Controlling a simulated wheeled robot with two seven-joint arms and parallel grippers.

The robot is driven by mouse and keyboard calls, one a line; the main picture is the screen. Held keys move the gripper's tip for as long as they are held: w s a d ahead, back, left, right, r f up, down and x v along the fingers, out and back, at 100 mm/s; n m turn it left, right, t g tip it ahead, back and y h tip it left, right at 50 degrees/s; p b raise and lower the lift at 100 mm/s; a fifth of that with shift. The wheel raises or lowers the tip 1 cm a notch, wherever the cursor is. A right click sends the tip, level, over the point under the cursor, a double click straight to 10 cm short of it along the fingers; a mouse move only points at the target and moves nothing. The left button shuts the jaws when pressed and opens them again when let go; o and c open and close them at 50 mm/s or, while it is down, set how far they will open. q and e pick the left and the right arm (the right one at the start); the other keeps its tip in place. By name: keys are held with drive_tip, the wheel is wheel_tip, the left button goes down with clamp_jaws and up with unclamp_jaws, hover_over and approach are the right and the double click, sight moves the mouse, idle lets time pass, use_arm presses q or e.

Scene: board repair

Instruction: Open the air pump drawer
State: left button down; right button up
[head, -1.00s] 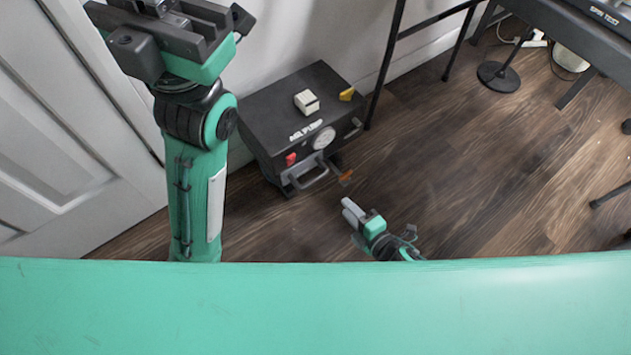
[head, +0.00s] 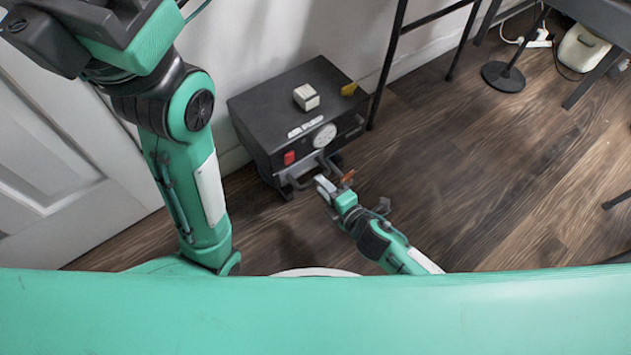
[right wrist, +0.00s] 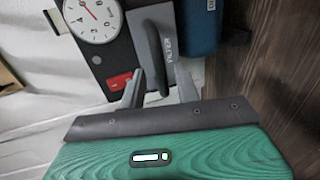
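The black air pump (head: 290,105) stands on the floor against the wall, with a gauge, a red switch and handles on its front. The drawer's dark handle (right wrist: 153,52) stands out before a grey panel marked FILTER in the right wrist view. My right gripper (head: 322,184) is at the pump's front; its fingers (right wrist: 161,85) are apart, one on each side of the handle, and I see gaps between. I cannot tell how far the drawer is out. My left gripper (head: 85,25) is high at the upper left, far from the pump, its fingertips cut off by the frame.
A white block (head: 306,97) and a yellow piece (head: 348,89) lie on the pump. An orange-brown part (head: 347,177) sticks out beside my right gripper. A black stand leg (head: 388,65) rises right of the pump.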

drive_tip(key=shift+b+x, duration=0.65)
drive_tip(key=shift+x, duration=1.35)
clamp_jaws()
